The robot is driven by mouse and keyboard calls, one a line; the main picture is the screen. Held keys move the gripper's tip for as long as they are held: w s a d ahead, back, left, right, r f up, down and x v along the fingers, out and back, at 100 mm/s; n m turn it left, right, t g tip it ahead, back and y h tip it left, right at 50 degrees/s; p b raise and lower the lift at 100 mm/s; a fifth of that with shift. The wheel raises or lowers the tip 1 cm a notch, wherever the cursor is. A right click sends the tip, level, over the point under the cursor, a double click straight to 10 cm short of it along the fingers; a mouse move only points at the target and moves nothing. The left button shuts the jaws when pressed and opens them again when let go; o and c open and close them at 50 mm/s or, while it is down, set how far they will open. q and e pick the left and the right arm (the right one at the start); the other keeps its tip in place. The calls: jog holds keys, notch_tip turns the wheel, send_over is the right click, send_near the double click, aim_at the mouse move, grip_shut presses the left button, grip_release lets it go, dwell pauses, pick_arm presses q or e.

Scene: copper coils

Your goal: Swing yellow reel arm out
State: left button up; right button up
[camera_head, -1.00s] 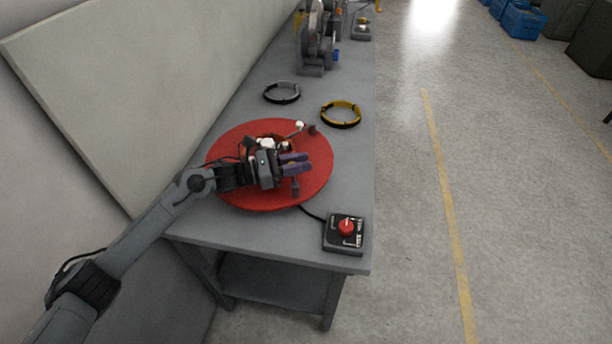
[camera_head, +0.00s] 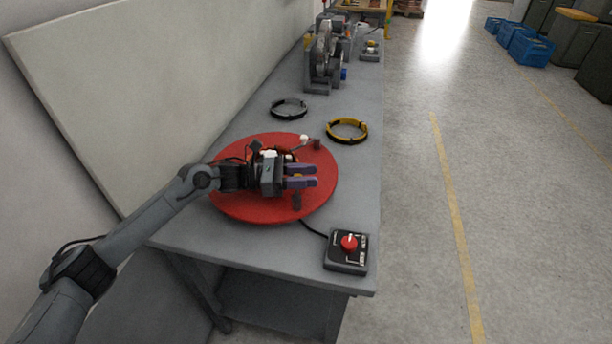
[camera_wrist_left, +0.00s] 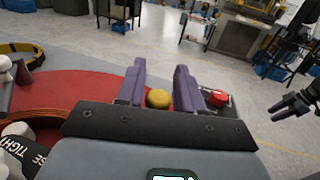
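A red round reel disc (camera_head: 235,203) lies on the bench, with a copper coil (camera_wrist_left: 38,118) around its middle. My left gripper (camera_head: 312,176) is low over the right part of the disc, its purple fingers apart. In the left wrist view a yellow knob (camera_wrist_left: 158,98) shows between the open fingers (camera_wrist_left: 160,75), with a gap on each side; I cannot tell its depth between them. A white-tipped arm (camera_head: 304,139) with a dark post stands at the disc's far edge. My right gripper (camera_wrist_left: 287,108) seems to show at the right in the wrist view.
A control box (camera_head: 347,251) with a red knob sits at the bench's near right corner. A yellow ring (camera_head: 347,131) and a black-and-silver ring (camera_head: 289,109) lie beyond the disc. A grey machine (camera_head: 322,65) stands farther back.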

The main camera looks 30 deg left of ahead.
pick_arm(q)
jog(key=shift+o, duration=0.6)
jog(key=shift+r, duration=0.15)
jog(key=shift+r, duration=0.3)
jog(key=s+d+r+p, duration=0.1)
jog(key=d+r+p, duration=0.1)
jog(key=d+r, duration=0.8)
jog(key=shift+s+d, duration=0.4)
jog(key=shift+d, duration=0.35)
pick_arm(e)
notch_tip(320, 180, up, 2)
jog(key=shift+r, duration=0.2)
jog(key=shift+c, duration=0.3)
